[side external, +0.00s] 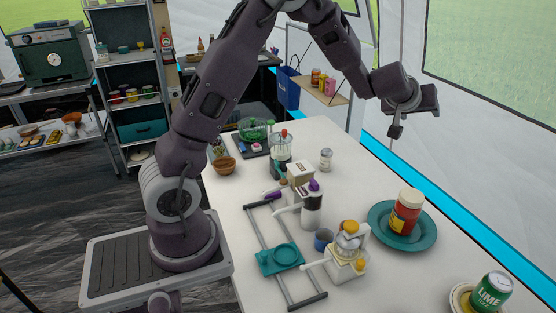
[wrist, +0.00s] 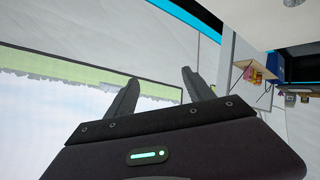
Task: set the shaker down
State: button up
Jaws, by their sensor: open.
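A small shaker (side external: 326,159) with a grey top stands upright on the white table (side external: 318,133), toward the back, in the side external view. Nothing is touching it. My gripper (side external: 415,122) is up in the air to the right of the shaker and well above it, near the tent wall. In the wrist view my gripper (wrist: 156,92) has its two fingers spread with nothing between them. I cannot make out the shaker in the wrist view.
A red jar (side external: 405,212) sits on a teal plate (side external: 423,236) at the right. A yellow-topped pitcher (side external: 348,244), blue mug (side external: 323,239) and purple-topped bottle (side external: 312,207) stand near the middle. A green can (side external: 491,292) is at the front right. Bare table surrounds the shaker's right side.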

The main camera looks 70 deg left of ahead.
jog(key=s+d+r+m+h, duration=0.3)
jog(key=s+d+r, duration=0.2)
jog(key=s+d, duration=0.15)
jog(key=s+d+r+m+h, duration=0.2)
jog(key=s+d+r, duration=0.3)
jog(key=s, duration=0.3)
jog(key=s+f+m+g, duration=0.2)
jog(key=s+f, duration=0.1)
jog(key=s, duration=1.1)
jog(key=s+f+m+g, duration=0.2)
jog(key=s+f+g, duration=0.1)
jog(key=s, duration=1.2)
jog(key=shift+m, duration=0.3)
jog(key=shift+f, duration=0.1)
